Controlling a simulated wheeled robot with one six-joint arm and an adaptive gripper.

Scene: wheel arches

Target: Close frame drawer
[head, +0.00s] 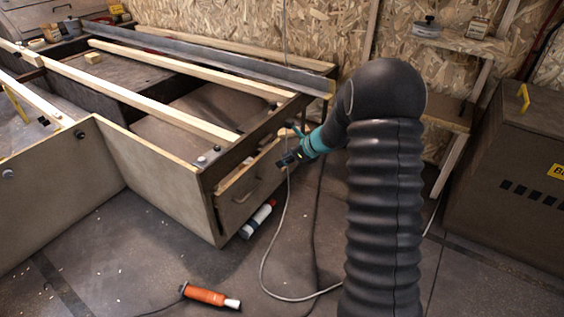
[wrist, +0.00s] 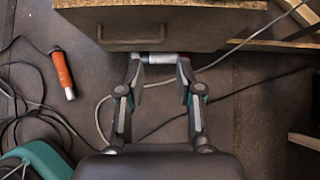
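The frame drawer (head: 252,188) is in the end of the wooden bed-like frame (head: 150,180) and stands partly open, its front jutting out from the frame. It has a bar handle (head: 241,198). In the wrist view the drawer front (wrist: 190,30) fills the top, with its handle (wrist: 133,41) left of centre. My gripper (head: 283,160) is by the right end of the drawer front in the head view. In the wrist view the fingers of my gripper (wrist: 158,62) are spread, with nothing held between them. Whether the fingertips touch the drawer front I cannot tell.
A white, red and blue tube (head: 257,220) lies on the floor below the drawer. An orange-handled tool (head: 208,296) and grey cables (head: 264,265) lie on the floor. A dark cabinet (head: 510,185) stands at the right. Timber slats (head: 150,98) span the frame.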

